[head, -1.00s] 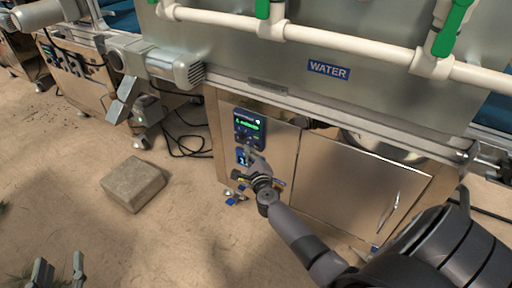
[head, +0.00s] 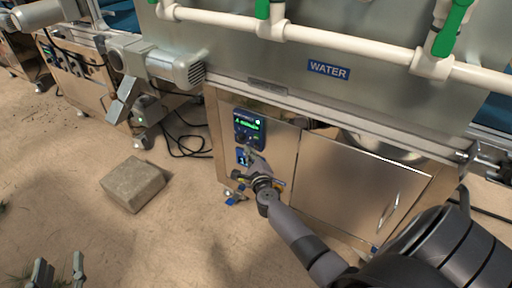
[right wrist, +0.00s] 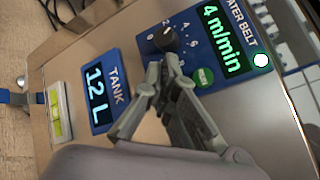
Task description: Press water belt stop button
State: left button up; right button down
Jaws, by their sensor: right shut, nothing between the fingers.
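The blue water belt panel (head: 249,128) is on the steel cabinet front. In the right wrist view the panel (right wrist: 188,14) shows a lit "4 m/min" display (right wrist: 224,37), a dark speed knob (right wrist: 165,40), a green button (right wrist: 203,78) and a white round light (right wrist: 260,60). No stop button can be made out; my fingers cover part of the panel beside the green button. My right gripper (right wrist: 158,72) is shut and empty, its tips in front of the panel's lower part. My left gripper (head: 59,274) is open and empty, low at the left, away from the cabinet.
A blue tank display (right wrist: 99,91) reading "12 L" sits beside the panel, with a green level gauge (right wrist: 60,114) beyond it. White pipes (head: 330,42) run above the cabinet. A stone block (head: 133,184) lies on the floor at left. Cables lie by the cabinet.

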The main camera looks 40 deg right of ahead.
jog(key=shift+w+d, duration=0.15)
jog(key=shift+d, duration=0.25)
pick_arm(q)
jog(key=shift+r, duration=0.1)
pick_arm(e)
jog(key=shift+w+d, duration=0.15)
jog(key=shift+d, duration=0.2)
dwell(0.5)
dwell(0.3)
jog(key=shift+a, duration=0.15)
pick_arm(q)
jog(key=shift+s+a+f+g+y+p, duration=0.15)
jog(key=shift+s+a+f+g+p, duration=0.1)
jog(key=shift+f+g, duration=0.45)
jog(key=shift+s+a+f+g+y+p, duration=0.15)
jog(key=shift+s+f+g, duration=0.2)
jog(key=shift+f, duration=0.65)
jog(key=shift+s+a+f+g+y+p, duration=0.1)
jog(key=shift+s+a+f+g+p, duration=0.1)
jog(key=shift+f+g, duration=0.5)
pick_arm(e)
jog(key=s+a, duration=0.2)
jog(key=a, duration=0.3)
jog(key=shift+s+a, duration=0.3)
jog(key=shift+a, duration=0.1)
pick_arm(q)
jog(key=shift+f, duration=0.15)
